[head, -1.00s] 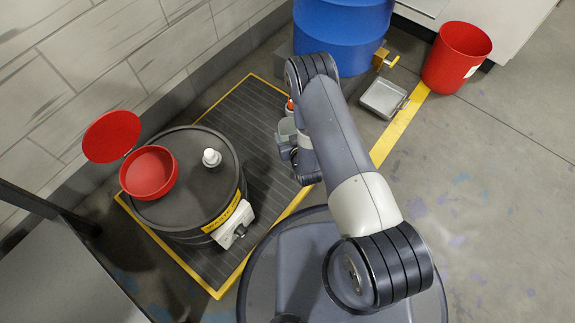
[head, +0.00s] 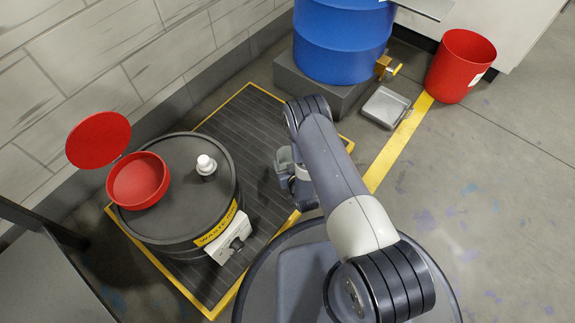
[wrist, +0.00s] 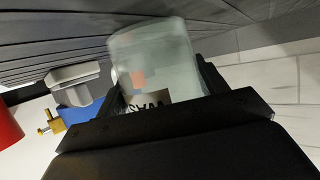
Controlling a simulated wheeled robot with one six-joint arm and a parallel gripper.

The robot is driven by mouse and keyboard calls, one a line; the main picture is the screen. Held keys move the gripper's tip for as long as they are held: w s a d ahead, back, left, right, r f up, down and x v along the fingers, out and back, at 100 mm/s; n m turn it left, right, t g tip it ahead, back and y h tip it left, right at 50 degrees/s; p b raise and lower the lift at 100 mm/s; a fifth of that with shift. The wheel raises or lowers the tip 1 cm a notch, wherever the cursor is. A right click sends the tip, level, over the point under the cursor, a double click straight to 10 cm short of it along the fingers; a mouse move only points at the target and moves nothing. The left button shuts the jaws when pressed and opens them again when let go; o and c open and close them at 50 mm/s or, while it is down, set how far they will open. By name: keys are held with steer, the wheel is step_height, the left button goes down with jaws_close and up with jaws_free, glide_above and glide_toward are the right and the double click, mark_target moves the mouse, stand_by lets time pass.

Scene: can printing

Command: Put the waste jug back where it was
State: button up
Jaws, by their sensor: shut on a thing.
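The waste jug (wrist: 155,50) is pale and translucent, with a dark label partly reading "WAS" and an orange-red patch showing through. My gripper (wrist: 160,85) is shut on it, with a black jaw on each side. In the head view my gripper (head: 291,178) is beside the right edge of the dark ribbed mat, and a small part of the jug (head: 283,158) shows beside it. The arm hides most of both. I cannot tell the jug's height above the floor.
A black waste drum (head: 180,225) with an open red funnel (head: 138,181) and white cap stands on the yellow-edged mat (head: 250,120). A blue drum (head: 340,45) with a brass tap stands behind on a grey block.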

steer(key=o, duration=1.1)
